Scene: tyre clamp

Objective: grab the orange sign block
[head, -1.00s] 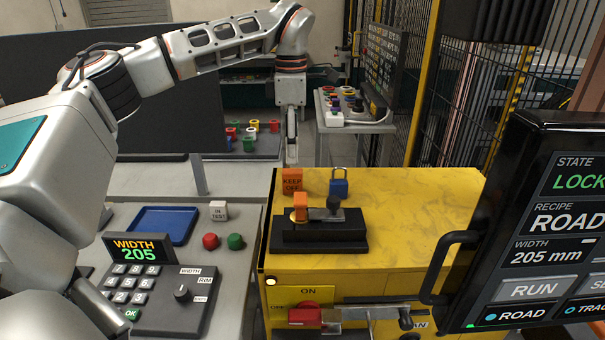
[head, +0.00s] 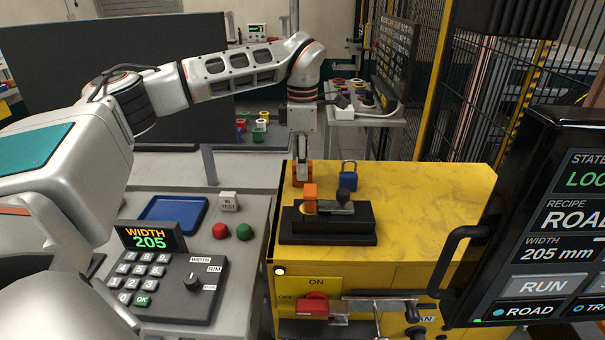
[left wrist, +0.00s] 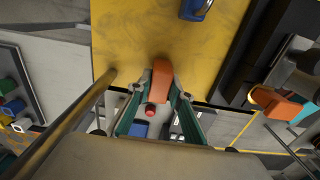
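The orange sign block (head: 308,174) stands at the back left edge of the yellow cabinet top (head: 420,190). My left gripper (head: 302,178) points straight down at it and hides its middle and lettering in the head view. In the left wrist view the block (left wrist: 162,80) lies between the tips of my left gripper (left wrist: 161,92), one finger on each side. The fingers look spread, with no clear grip on the block. My right gripper is not in view.
A blue padlock (head: 349,180) stands just right of the block. In front is a black fixture (head: 328,240) with an orange-ended lever (head: 310,192). A control panel with keypad (head: 145,275) is at left, a dark screen (head: 550,220) at right.

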